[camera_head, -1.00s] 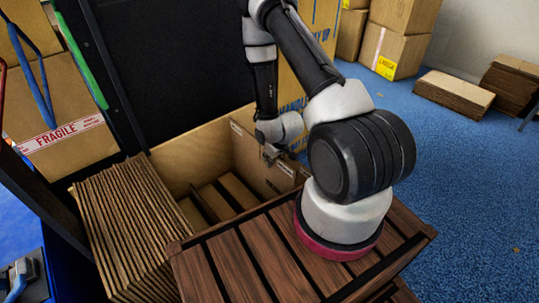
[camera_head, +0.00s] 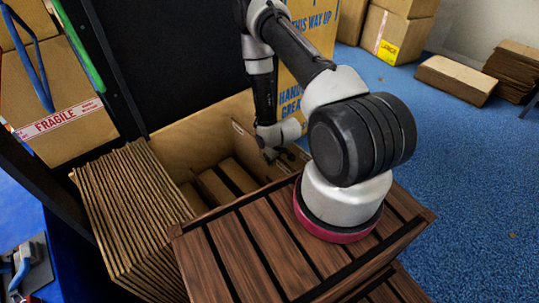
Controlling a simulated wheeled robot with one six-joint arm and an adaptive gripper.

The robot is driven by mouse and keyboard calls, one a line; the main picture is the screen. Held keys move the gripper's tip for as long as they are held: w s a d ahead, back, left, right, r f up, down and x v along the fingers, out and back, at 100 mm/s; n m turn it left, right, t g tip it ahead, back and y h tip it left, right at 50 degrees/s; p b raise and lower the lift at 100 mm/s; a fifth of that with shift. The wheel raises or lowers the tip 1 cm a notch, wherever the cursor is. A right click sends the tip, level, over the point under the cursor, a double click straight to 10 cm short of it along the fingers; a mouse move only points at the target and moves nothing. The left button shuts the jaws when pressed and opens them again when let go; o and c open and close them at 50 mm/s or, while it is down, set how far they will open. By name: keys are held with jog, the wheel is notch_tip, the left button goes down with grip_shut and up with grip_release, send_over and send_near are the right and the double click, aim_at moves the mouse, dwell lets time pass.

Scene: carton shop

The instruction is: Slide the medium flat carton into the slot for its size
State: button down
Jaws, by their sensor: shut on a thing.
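My gripper (camera_head: 273,155) is shut at the right inner side of a plywood box, near its upper edge. The flat carton in it is mostly hidden by my arm and the box wall, so I cannot make out its outline or size. The plywood box (camera_head: 200,138) is open at the top and has slots between wooden dividers (camera_head: 215,187) inside. Small pale labels (camera_head: 238,129) show on its inner right wall. I cannot read them, and part of the slots is hidden behind the slatted crate.
A slatted dark wood crate (camera_head: 240,262) stands in front. A stack of upright flat cartons (camera_head: 130,215) stands left of the box. A large printed carton (camera_head: 312,35) stands behind my arm. Blue floor (camera_head: 470,165) at the right is clear, with cartons (camera_head: 395,35) at the back.

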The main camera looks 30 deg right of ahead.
aim_at(269, 171)
jog(key=shift+f, duration=4.2)
jog(key=c, duration=1.5)
grip_release()
jog(key=shift+r, duration=0.1)
